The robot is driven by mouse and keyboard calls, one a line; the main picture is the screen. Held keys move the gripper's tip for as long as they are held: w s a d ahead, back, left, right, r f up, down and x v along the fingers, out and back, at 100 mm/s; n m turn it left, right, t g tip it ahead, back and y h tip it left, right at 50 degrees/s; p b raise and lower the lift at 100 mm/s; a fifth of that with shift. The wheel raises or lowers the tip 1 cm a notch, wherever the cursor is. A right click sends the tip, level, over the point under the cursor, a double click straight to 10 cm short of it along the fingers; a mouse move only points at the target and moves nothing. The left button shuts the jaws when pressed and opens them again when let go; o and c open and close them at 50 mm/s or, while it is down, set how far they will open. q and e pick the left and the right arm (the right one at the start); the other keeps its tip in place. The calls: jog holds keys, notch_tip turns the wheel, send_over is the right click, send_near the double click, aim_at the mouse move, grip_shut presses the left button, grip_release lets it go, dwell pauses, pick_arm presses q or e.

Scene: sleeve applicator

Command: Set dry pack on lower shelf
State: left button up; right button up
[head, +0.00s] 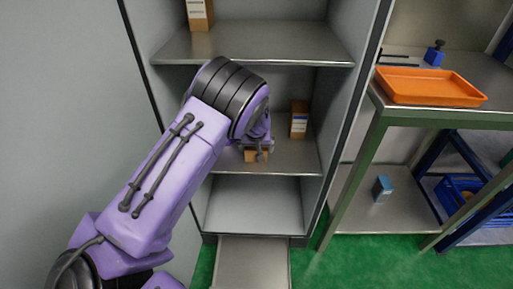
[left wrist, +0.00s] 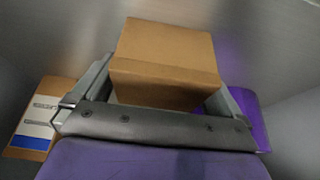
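A plain brown carton pack (head: 256,156) is at the middle shelf (head: 285,152) of the tall grey cabinet, in front of my left gripper (head: 262,146). In the left wrist view the carton (left wrist: 165,50) sits between the two fingers of the left gripper (left wrist: 164,90), which lie against its sides. Whether its underside touches the shelf cannot be told. My left wrist and forearm hide part of the shelf. My right gripper is not in view.
A carton with a white and blue label (head: 299,122) stands on the same shelf, to the right; another carton (head: 199,14) stands on the shelf above. The cabinet's bottom level (head: 255,205) is bare. A steel table with an orange tray (head: 428,86) stands at the right.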

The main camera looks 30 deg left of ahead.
pick_arm(q)
jog(key=p+v, duration=0.2)
jog(key=v, duration=1)
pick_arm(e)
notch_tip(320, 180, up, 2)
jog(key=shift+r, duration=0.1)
pick_arm(q)
jog(key=shift+r, duration=0.1)
jog(key=shift+c, duration=0.3)
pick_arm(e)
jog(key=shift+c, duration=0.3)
